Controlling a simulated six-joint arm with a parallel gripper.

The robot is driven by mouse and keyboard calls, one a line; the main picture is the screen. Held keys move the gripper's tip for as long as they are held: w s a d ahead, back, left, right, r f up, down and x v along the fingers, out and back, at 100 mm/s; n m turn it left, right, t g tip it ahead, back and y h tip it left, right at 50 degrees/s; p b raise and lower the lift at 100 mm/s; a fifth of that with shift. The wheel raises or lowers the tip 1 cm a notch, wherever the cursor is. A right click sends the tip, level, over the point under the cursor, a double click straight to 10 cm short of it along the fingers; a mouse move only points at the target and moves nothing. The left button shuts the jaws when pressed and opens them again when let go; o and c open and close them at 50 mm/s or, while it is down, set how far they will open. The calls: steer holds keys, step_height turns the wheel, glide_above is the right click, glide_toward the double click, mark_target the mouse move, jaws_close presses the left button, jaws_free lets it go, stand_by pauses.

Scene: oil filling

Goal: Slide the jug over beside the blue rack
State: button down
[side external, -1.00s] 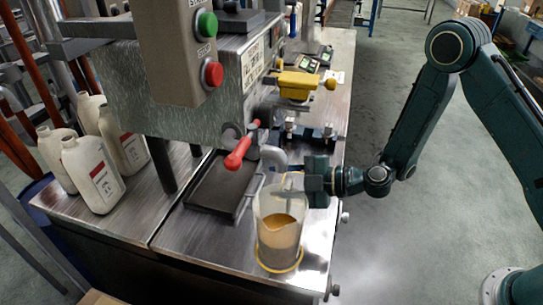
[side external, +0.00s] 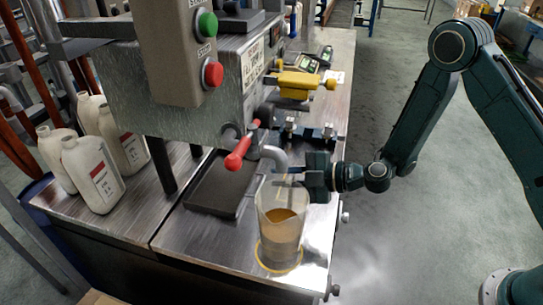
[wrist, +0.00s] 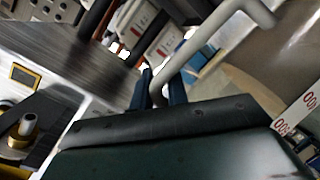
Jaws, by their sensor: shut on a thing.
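The jug (side external: 281,238) is a clear beaker with amber-brown liquid in its lower part. It looks upright over a yellow ring mark (side external: 259,254) at the near end of the metal bench; I cannot tell if its base touches the bench. My gripper (side external: 288,177) is at the jug's upper rim, coming from the right. In the wrist view my fingers (wrist: 161,88) are shut around a grey bar (wrist: 190,52), apparently the jug's handle. A dark blue bar with silver fittings (side external: 312,133) lies farther back on the bench; I cannot tell if it is the blue rack.
A machine with a red-handled tap (side external: 238,154) and curved spout (side external: 273,155) overhangs the bench close behind the jug. A black tray (side external: 220,185) lies left of the jug. Several white bottles (side external: 93,172) stand at the left. The bench's right edge is near.

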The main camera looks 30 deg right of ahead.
steer(key=w+d, duration=2)
steer(key=w, duration=0.1)
steer(key=shift+d, duration=0.15)
stand_by(1.4)
steer(key=c, duration=1.3)
jaws_free()
steer(key=shift+s, duration=0.15)
steer(key=v, duration=1.3)
steer(key=shift+s+d, duration=0.2)
steer(key=shift+d, duration=0.1)
steer(key=shift+r, duration=0.1)
